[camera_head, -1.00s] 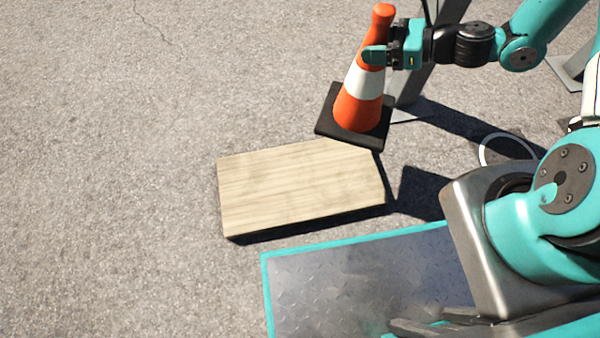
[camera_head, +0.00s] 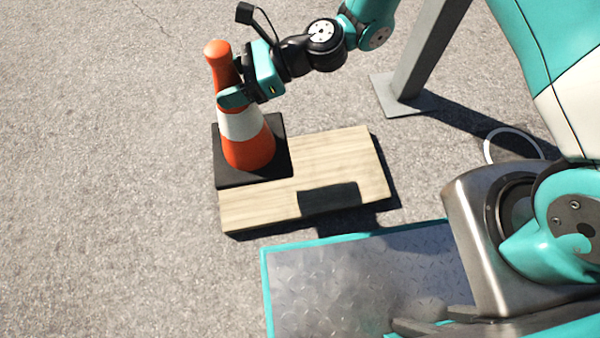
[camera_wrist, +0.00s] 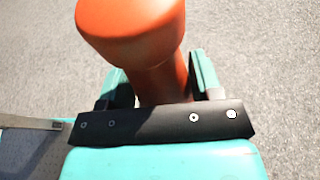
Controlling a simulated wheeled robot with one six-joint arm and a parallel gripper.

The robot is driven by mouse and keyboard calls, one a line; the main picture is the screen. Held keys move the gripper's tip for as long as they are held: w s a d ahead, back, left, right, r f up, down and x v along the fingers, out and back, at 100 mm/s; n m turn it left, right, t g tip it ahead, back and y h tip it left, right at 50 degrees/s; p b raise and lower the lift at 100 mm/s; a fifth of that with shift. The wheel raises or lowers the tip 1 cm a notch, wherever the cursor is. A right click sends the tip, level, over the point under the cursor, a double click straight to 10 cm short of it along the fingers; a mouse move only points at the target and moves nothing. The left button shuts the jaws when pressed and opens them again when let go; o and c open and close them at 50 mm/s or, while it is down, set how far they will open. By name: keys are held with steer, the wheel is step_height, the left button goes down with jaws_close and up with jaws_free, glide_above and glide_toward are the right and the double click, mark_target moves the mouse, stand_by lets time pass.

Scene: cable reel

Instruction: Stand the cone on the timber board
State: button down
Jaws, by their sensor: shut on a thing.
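The orange cone (camera_head: 248,152) has a white band and a black square base. It is upright or nearly so, with its base overlapping the left and far part of the timber board (camera_head: 345,160) in the head view. I cannot tell whether the base touches the board or hangs above it. My gripper (camera_head: 232,98) is shut on the cone's upper part. In the wrist view the cone's orange top (camera_wrist: 135,30) stands between the two fingers of my gripper (camera_wrist: 163,85). The base hides the board's far left corner.
A grey metal post (camera_head: 425,50) on a foot plate stands behind and right of the board. A white ring (camera_head: 515,145) lies on the asphalt at the right. Open asphalt (camera_head: 100,200) is clear to the left.

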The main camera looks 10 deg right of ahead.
mark_target(250, 147)
steer(key=shift+s+a, duration=0.25)
steer(key=shift+a, duration=0.2)
step_height(250, 147, down, 20)
steer(key=b, duration=1)
steer(key=shift+b, duration=0.4)
steer(key=shift+c, duration=1.4)
jaws_free()
